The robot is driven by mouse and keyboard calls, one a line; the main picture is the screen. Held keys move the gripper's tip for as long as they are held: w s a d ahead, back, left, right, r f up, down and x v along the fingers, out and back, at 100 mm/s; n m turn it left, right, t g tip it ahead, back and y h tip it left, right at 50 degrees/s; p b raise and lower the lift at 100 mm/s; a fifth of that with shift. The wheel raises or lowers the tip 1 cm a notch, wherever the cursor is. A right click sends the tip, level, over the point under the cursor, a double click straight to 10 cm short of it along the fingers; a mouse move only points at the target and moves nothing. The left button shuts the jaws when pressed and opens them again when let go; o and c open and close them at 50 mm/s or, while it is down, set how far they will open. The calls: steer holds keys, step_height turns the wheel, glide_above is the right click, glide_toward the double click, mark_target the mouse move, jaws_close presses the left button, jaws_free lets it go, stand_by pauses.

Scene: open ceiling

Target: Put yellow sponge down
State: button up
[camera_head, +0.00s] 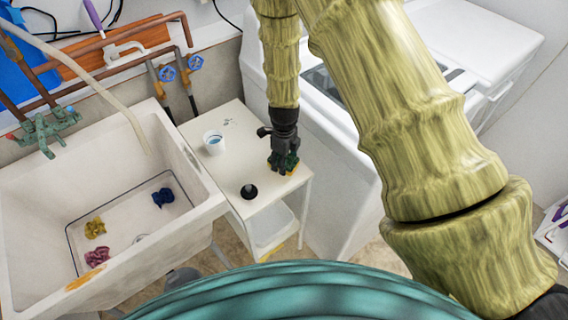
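My gripper (284,152) is black and points down over the right part of a small white table (236,124). A small yellow and dark green piece, which looks like the yellow sponge (292,170), shows at its fingertips, low over the table top or on it. The fingers hide most of the sponge. I cannot tell whether they grip it or whether it rests on the table.
A white cup (213,142) and a small black round object (249,191) stand on the table. The sink (190,205) at left holds yellow, blue and pink crumpled items. A white machine (340,155) stands close on the right.

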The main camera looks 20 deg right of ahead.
steer(key=shift+f+p, duration=0.8)
steer(key=shift+f, duration=0.95)
steer(key=shift+f, duration=0.15)
steer(key=o, duration=1.1)
steer(key=shift+o, duration=0.2)
steer(key=shift+r+b, duration=1.75)
steer(key=shift+r, duration=4.4)
